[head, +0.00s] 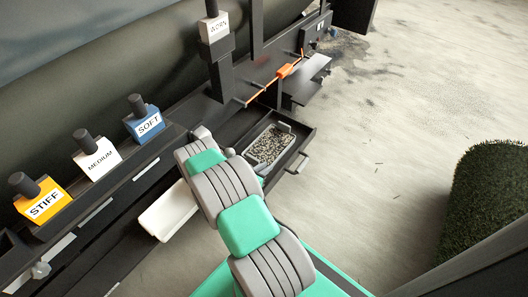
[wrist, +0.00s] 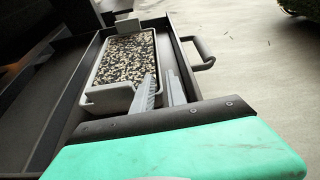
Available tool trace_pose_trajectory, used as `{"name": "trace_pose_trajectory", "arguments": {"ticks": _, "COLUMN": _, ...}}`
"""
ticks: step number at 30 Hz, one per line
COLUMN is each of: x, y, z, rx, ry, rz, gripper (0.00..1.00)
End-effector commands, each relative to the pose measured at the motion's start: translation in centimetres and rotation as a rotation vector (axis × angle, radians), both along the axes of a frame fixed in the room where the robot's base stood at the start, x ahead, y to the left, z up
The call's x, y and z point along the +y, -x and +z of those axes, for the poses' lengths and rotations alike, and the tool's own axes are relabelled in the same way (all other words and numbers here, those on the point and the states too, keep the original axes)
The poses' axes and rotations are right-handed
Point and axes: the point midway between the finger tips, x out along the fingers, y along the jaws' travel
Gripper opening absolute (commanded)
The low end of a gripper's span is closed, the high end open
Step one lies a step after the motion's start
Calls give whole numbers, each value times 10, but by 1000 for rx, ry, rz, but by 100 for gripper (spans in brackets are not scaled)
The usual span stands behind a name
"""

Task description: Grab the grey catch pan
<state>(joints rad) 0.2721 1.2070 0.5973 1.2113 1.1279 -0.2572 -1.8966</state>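The grey catch pan (head: 284,127) is a shallow rectangular pan full of black and pale granules. It sits in an open dark drawer (head: 306,139) beside the machine. In the wrist view, the pan (wrist: 108,96) lies ahead and to the left, its near end rim and tab facing me. My gripper (wrist: 160,76) is open, its two grey fingers apart, with dark drawer floor showing between them. The fingers are by the pan's near right corner; the left finger overlaps it in the picture. I cannot tell whether they touch. My arm hides the gripper in the head view.
A drawer handle (wrist: 201,53) sticks out on the right. An empty white tray (head: 167,212) lies left of my arm. Blocks marked STIFF (head: 42,202), MEDIUM (head: 97,157) and SOFT (head: 148,124) line the machine.

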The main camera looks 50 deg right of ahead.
Motion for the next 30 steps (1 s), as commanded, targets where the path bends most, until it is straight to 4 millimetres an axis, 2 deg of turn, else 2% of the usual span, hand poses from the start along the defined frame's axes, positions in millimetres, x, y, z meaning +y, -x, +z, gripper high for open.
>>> {"name": "trace_pose_trajectory", "arguments": {"ticks": 6, "x": -31, "y": -4, "z": -21, "rx": -4, "ry": -1, "rz": -3, "gripper": 17}}
{"name": "trace_pose_trajectory", "arguments": {"ticks": 11, "x": -51, "y": -6, "z": -26, "rx": -3, "ry": -2, "rz": 1, "gripper": 17}}
{"name": "trace_pose_trajectory", "arguments": {"ticks": 17, "x": -52, "y": -6, "z": -24, "rx": -3, "ry": -2, "rz": 2, "gripper": 17}}
{"name": "trace_pose_trajectory", "arguments": {"ticks": 24, "x": -53, "y": -6, "z": -24, "rx": -2, "ry": -3, "rz": 1, "gripper": 0}}
{"name": "trace_pose_trajectory", "arguments": {"ticks": 30, "x": -52, "y": -6, "z": -24, "rx": -2, "ry": -3, "rz": 0, "gripper": 0}}
